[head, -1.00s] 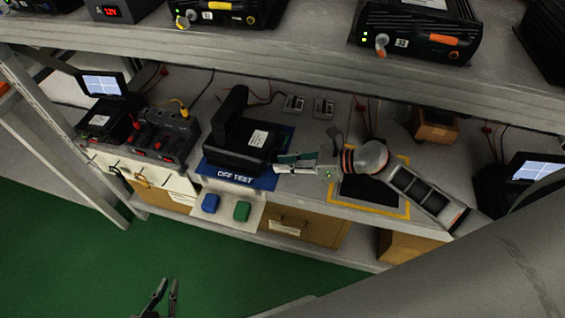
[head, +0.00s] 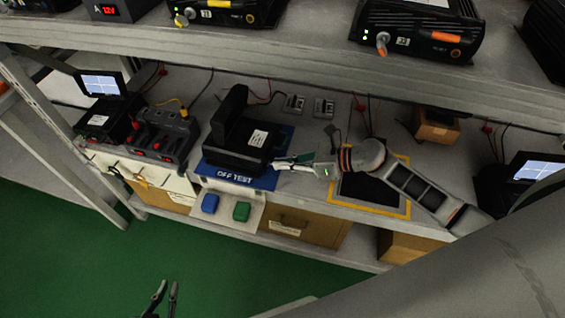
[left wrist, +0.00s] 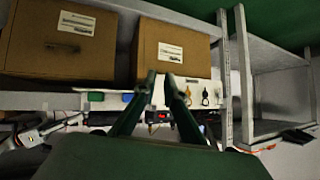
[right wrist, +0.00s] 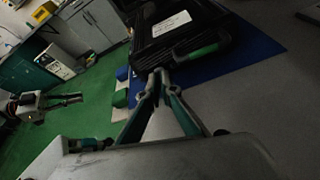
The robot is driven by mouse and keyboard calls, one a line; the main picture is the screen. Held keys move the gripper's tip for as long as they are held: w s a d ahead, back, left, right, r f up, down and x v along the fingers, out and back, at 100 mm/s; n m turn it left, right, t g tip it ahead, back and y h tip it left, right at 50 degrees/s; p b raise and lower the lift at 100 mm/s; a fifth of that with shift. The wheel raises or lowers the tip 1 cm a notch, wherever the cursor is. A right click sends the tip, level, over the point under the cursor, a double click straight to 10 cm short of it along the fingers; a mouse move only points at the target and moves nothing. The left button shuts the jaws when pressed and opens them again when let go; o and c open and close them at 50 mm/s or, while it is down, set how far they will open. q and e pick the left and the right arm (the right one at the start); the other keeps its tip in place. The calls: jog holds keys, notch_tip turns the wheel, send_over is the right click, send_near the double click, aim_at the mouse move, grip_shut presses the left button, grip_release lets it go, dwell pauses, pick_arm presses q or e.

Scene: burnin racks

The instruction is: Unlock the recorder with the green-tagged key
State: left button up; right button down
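The recorder (head: 236,148), a black box with a raised lid-like back, sits on the blue OFF TEST mat (head: 226,176). My right gripper (head: 277,163) is at its right side. In the right wrist view the fingertips (right wrist: 159,74) are drawn together at the recorder's front (right wrist: 178,28), beside a green bar (right wrist: 203,51). I cannot make out a key between them. My left gripper (head: 167,285) is low over the green floor, away from the shelf; its fingertips (left wrist: 161,76) are a little apart and empty. Small keys (left wrist: 205,96) hang on a white panel; none shows a clear green tag.
A blue block (head: 210,203) and a green block (head: 242,211) sit on a white ledge below the mat. A black multi-slot unit (head: 160,138) stands left of the recorder, a yellow-edged black mat (head: 368,190) right. The upper shelf (head: 300,45) overhangs the workspace.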

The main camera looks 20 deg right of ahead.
jog(key=shift+w+d+f+m+g+y+b, duration=0.15)
jog(key=shift+f+m+g+y+b, duration=0.15)
jog(key=shift+m+g+b, duration=0.3)
jog(key=shift+m+y+b, duration=0.3)
jog(key=shift+m+b, duration=0.15)
jog(key=shift+m, duration=0.15)
jog(key=shift+w+d+m+g+y+b, duration=0.1)
jog(key=shift+m+g+y+b, duration=0.25)
jog(key=shift+m+b, duration=0.4)
jog(key=shift+r+m, duration=0.1)
jog(key=shift+m, duration=0.15)
pick_arm(q)
jog(key=shift+w+d+f, duration=0.2)
jog(key=shift+w+f, duration=0.25)
jog(key=shift+f, duration=0.05)
pick_arm(e)
jog(key=shift+y, duration=0.25)
pick_arm(q)
jog(key=shift+s+f, duration=0.1)
jog(key=shift+s, duration=0.05)
pick_arm(e)
jog(key=c, duration=2.3)
grip_release()
pick_arm(q)
jog(key=shift+s+f, duration=0.1)
